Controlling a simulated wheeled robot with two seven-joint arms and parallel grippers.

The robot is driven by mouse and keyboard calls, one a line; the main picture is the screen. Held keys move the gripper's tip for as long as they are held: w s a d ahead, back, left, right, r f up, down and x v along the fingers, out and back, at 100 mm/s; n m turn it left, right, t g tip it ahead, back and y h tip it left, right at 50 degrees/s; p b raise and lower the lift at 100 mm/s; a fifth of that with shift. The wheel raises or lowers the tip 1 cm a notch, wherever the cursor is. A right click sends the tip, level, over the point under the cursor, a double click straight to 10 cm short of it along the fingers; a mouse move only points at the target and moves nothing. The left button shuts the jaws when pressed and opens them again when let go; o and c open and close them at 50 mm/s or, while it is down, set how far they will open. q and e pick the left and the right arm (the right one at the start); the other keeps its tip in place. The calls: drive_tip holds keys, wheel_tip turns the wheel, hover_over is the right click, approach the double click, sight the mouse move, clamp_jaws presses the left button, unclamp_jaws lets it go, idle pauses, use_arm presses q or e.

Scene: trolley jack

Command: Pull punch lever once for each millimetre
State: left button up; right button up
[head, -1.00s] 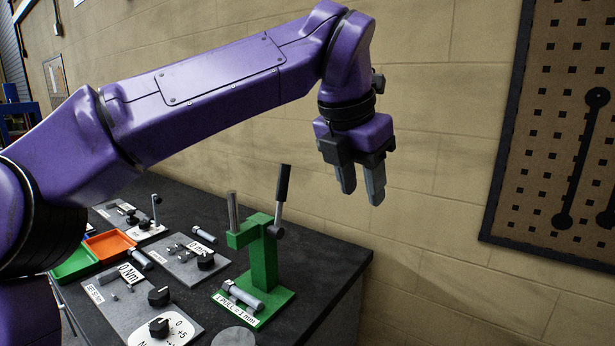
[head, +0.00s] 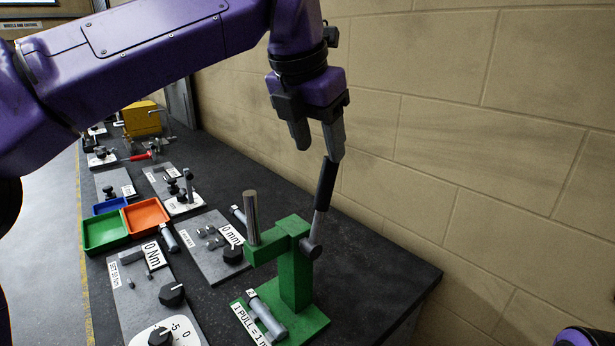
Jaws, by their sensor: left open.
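The green punch press (head: 292,268) stands on the dark bench, with a label at its base reading "1 PULL = 1 m…", cut off. Its lever (head: 325,190) has a black grip and points up, tilted slightly right. A steel ram (head: 252,215) stands upright at its left. A grey bolt-like pin (head: 268,318) lies on its base. My left gripper (head: 318,150) is open, fingers pointing down, just above the top of the lever grip. One fingertip overlaps the grip's top in the picture; I cannot tell whether they touch. My right gripper is not in view.
A plate reading "0 mm" (head: 205,260) and a "0 Nm" plate with knobs (head: 135,285) lie left of the press. Green (head: 103,245), orange (head: 165,228) and blue trays sit further left. A block wall (head: 450,150) rises close behind the bench at right.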

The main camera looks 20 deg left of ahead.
sight(329, 186)
use_arm(q)
drive_tip(key=x, duration=0.9)
drive_tip(key=shift+d+f, duration=0.1)
drive_tip(key=shift+f, duration=0.3)
drive_tip(key=shift+s, duration=0.1)
drive_tip(key=shift+d, duration=0.1)
